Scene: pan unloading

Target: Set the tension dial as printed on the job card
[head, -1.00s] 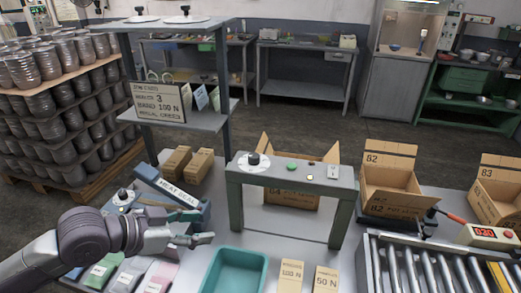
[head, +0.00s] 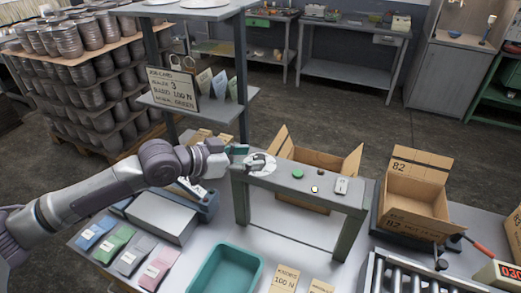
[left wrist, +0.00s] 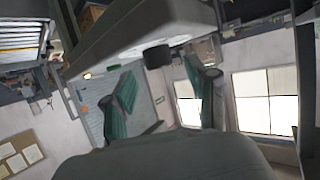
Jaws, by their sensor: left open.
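The tension dial (head: 263,165) is a white round plate with a dark knob on the left end of the grey-green frame (head: 318,192). My left gripper (head: 238,155) is at the dial's left edge and partly covers it; the knob's setting cannot be read. In the left wrist view, my left gripper's (left wrist: 166,95) two green-padded fingers are spread apart. A black knob (left wrist: 157,57) shows beyond the gap between them, and nothing is held. The job card (head: 172,90) on the shelf post reads 3, band 100 N and seal green. My right gripper is not in view.
On the frame top are a green button (head: 297,174), a small yellow light (head: 314,189) and a switch (head: 341,186). A teal tray (head: 226,270) and band boxes (head: 285,280) stand in front. A carton (head: 415,195) is at right.

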